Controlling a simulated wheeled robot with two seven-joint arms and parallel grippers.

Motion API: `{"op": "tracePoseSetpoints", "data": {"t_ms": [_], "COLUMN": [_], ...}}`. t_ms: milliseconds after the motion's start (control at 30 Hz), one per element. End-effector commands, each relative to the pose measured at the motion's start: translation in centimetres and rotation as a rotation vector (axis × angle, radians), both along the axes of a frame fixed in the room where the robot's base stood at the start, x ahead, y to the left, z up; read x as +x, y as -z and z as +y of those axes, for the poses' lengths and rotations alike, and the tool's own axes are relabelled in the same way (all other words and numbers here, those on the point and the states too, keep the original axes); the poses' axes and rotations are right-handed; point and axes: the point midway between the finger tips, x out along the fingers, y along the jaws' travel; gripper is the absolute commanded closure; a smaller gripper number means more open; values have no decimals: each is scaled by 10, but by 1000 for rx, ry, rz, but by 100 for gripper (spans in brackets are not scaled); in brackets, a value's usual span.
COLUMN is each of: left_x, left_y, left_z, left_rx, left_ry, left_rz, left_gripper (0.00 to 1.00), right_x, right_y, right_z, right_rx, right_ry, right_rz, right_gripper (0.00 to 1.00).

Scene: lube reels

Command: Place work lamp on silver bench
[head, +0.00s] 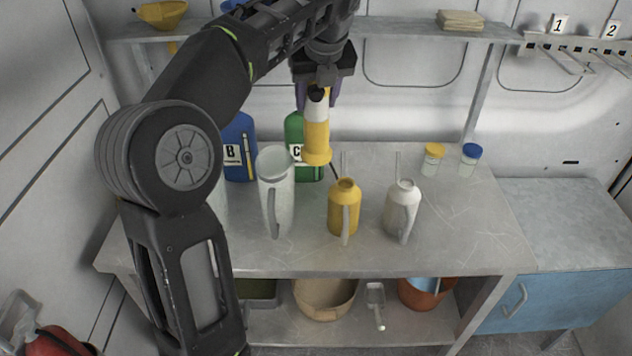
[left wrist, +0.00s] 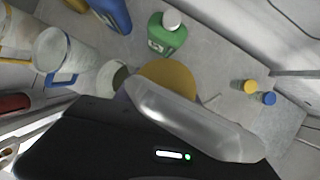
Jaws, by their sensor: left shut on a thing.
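The work lamp (head: 317,136) is a yellow and white cylinder with a dark top and a wide yellow lower end. My left gripper (head: 318,94) points down and is shut on its upper part, holding it roughly upright. The lamp hangs over the back of the silver bench (head: 470,222), in front of the green jug; I cannot tell the exact gap beneath it. In the left wrist view a yellow round part, seemingly the lamp's wide end (left wrist: 170,76), shows beyond a translucent piece. My right gripper is not in view.
On the bench stand a blue jug (head: 240,135), a green jug (head: 295,128), a pale pitcher (head: 276,195), a yellow oil can (head: 344,210), a grey can (head: 402,212) and two small capped jars (head: 433,160). The bench's right part is clear. A shelf (head: 400,30) runs behind.

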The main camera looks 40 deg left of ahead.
Motion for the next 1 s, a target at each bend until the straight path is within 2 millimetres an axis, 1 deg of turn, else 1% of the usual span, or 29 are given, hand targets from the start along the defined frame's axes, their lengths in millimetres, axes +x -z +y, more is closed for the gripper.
{"op": "tracePoseSetpoints", "data": {"t_ms": [33,167,267,300,367,400,500,600,733,1000], "left_x": [0,0,0,-1,-1,-1,-1,-1,0,0], "left_y": [11,37,60,66,82,89,110,126,134,135], "left_z": [0,1,1,1,0,0,0,0,0,0], "left_rx": [1,1,1,1,0,0,1,0,1,1], "left_ry": [-1,-1,-1,0,-1,0,0,0,-1,-1], "left_rz": [-2,-2,-1,2,2,4,2,0,-2,-2], "left_gripper": [100,100,100,100,100,100,100,100,100,100], "right_x": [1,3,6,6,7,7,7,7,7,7], "right_y": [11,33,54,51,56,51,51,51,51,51], "right_z": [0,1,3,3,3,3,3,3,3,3], "right_rx": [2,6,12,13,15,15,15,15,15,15], "right_ry": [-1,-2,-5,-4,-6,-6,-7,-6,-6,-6], "right_rz": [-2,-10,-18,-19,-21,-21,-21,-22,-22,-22], "right_gripper": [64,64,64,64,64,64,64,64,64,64]}}
